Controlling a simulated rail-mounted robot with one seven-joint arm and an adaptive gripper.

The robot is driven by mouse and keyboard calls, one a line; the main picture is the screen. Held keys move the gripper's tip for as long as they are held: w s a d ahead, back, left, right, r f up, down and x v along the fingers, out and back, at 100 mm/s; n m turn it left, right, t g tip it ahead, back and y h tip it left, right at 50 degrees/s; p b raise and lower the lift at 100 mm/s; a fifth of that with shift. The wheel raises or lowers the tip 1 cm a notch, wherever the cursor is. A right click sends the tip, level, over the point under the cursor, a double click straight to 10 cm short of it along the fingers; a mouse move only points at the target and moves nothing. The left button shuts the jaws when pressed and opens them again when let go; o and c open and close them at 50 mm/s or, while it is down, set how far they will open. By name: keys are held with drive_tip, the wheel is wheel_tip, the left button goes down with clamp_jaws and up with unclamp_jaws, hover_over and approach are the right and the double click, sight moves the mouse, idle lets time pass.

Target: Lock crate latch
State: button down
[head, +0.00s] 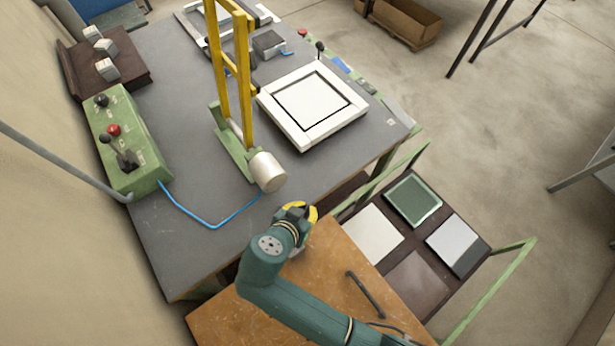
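My gripper (305,214) is at the end of my teal arm, above the near edge of the grey bench. Its fingers are small and partly hidden by my wrist, so its opening cannot be made out. A yellow part shows at its tip. No crate latch can be clearly picked out. An open brown box (405,24) sits on the floor at the top, far from my gripper. A dark bar-shaped handle (366,294) lies on the orange-brown surface to the right of my arm.
The grey bench (190,245) holds a yellow upright frame (246,85) with a silver cylinder (267,171), a white square frame (312,105) and a green lever box (128,140). A blue cable (215,226) crosses it. A rack with flat panels (413,200) stands at right.

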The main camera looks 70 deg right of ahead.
drive_tip(key=shift+a, duration=0.25)
idle(0.5)
drive_tip(key=shift+w, duration=0.1)
drive_tip(key=w+a+r+p, duration=0.3)
drive_tip(key=w+a+r, duration=0.1)
drive_tip(key=r, duration=0.3)
drive_tip(key=shift+w+a+p, duration=0.35)
drive_tip(key=shift+a+p, duration=0.05)
drive_tip(key=shift+a, duration=0.15)
drive_tip(key=shift+r, duration=0.1)
